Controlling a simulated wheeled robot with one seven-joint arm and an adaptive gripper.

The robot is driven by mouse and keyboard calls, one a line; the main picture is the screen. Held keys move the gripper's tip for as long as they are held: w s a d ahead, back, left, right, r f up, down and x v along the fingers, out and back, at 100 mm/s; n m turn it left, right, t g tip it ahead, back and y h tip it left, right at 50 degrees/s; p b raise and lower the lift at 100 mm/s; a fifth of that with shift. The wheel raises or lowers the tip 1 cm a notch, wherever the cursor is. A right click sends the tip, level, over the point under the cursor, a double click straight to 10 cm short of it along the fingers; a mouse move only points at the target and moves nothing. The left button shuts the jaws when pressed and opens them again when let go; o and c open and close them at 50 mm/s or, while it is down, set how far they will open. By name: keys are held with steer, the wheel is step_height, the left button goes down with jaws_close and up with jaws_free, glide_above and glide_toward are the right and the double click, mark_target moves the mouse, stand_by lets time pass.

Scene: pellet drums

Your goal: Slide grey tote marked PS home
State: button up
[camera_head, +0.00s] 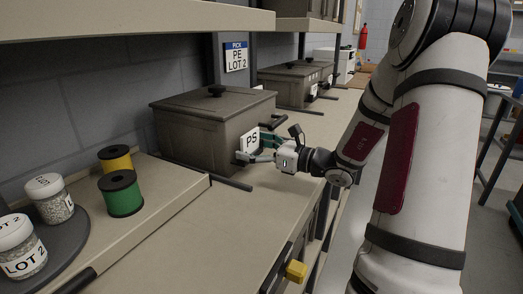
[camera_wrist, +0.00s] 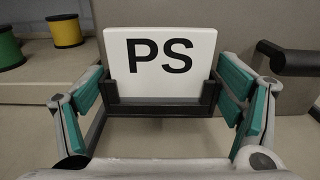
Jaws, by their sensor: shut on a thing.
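The grey tote marked PS (camera_head: 200,138) stands on the counter under the shelf, with its lid and dark knob on. Its white PS card (camera_head: 249,140) faces me and fills the middle of the wrist view (camera_wrist: 160,78), seated in a dark holder (camera_wrist: 160,106). My gripper (camera_head: 256,149) is at this front face, its teal-padded fingers on either side of the card and holder in the wrist view (camera_wrist: 160,88). It is shut on the tote's front fitting; the exact contact is hard to see.
Dark bars flank the tote, one at front left (camera_head: 231,183) and one at right (camera_head: 274,122). Green (camera_head: 121,194) and yellow (camera_head: 115,159) spools stand on a raised ledge at left. More grey totes (camera_head: 292,86) stand farther back. The counter (camera_head: 190,235) in front is clear.

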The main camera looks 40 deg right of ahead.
steer(key=shift+w+a, duration=0.25)
steer(key=shift+w, duration=0.2)
steer(key=shift+x, duration=1.25)
steer(key=o, duration=1.8)
steer(key=shift+p+v, duration=1.55)
steer(key=shift+v, duration=3.05)
